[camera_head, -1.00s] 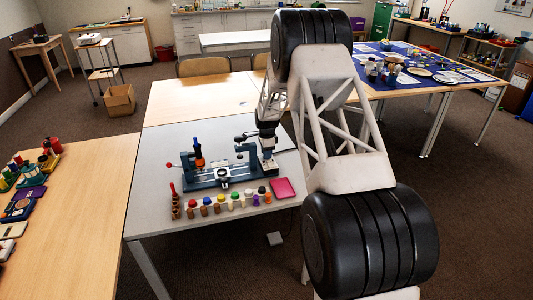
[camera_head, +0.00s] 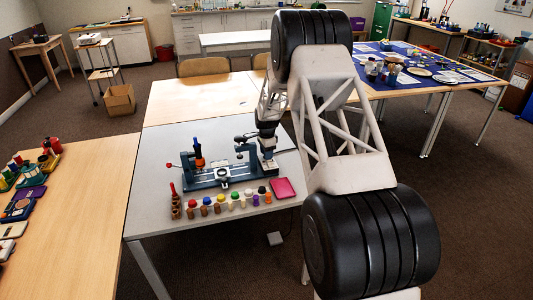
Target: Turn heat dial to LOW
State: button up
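A dark blue-grey bench device (camera_head: 218,179) stands on the grey table. It has a red-knobbed lever on its left, an orange-and-blue upright part (camera_head: 198,152) and a round white part on its front. I cannot make out a heat dial or any LOW marking at this size. My gripper (camera_head: 268,158) points down at the right end of the device, close to or touching it. Its fingers are too small and dark to tell whether they are open, and they hide part of that end.
A row of small wooden pegs with coloured tops (camera_head: 219,202) and a pink pad (camera_head: 283,188) lie in front of the device. The grey table (camera_head: 155,222) is bare at its left front. A wooden table (camera_head: 85,215) with coloured items stands at the left.

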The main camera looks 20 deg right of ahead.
jog(key=shift+r, duration=0.1)
jog(key=shift+r, duration=3.85)
jog(key=m, duration=0.4)
jog(key=shift+f, duration=0.15)
jog(key=shift+f, duration=3.75)
